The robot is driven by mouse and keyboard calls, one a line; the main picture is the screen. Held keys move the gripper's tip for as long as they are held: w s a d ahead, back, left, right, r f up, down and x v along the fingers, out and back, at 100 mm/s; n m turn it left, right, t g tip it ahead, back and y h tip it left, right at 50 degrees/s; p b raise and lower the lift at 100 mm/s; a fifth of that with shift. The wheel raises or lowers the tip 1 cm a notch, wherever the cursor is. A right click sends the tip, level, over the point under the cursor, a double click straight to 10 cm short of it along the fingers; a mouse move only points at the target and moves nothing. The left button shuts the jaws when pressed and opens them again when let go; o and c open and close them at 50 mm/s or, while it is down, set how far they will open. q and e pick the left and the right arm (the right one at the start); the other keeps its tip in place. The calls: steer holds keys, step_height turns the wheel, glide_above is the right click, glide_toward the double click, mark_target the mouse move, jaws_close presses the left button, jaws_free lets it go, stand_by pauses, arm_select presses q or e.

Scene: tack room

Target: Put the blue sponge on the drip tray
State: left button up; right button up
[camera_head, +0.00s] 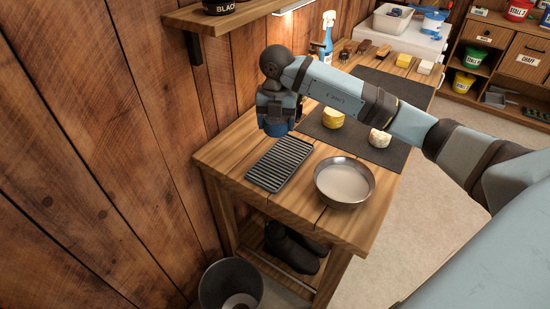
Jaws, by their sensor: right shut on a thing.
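The drip tray (280,164) is a dark ribbed rectangle on the near left part of the wooden table. My right gripper (276,118) points down just beyond the tray's far end. It is shut on the blue sponge (276,129), whose lower part shows below the fingers. The sponge appears to be above the table, but I cannot tell how high. The fingers hide most of the sponge. My left gripper is not in view.
A metal bowl (344,181) with pale contents stands right of the tray. A yellow sponge (333,118) and a cream-coloured lump (379,138) lie on a dark mat (350,146). A spray bottle (328,36) and brushes stand farther back. A bucket (230,284) is on the floor.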

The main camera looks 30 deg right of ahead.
mark_target(276, 165)
step_height(276, 165, down, 13)
steer(key=shift+f, duration=0.1)
stand_by(0.3)
steer(key=shift+f, duration=0.1)
steer(key=o, duration=0.9)
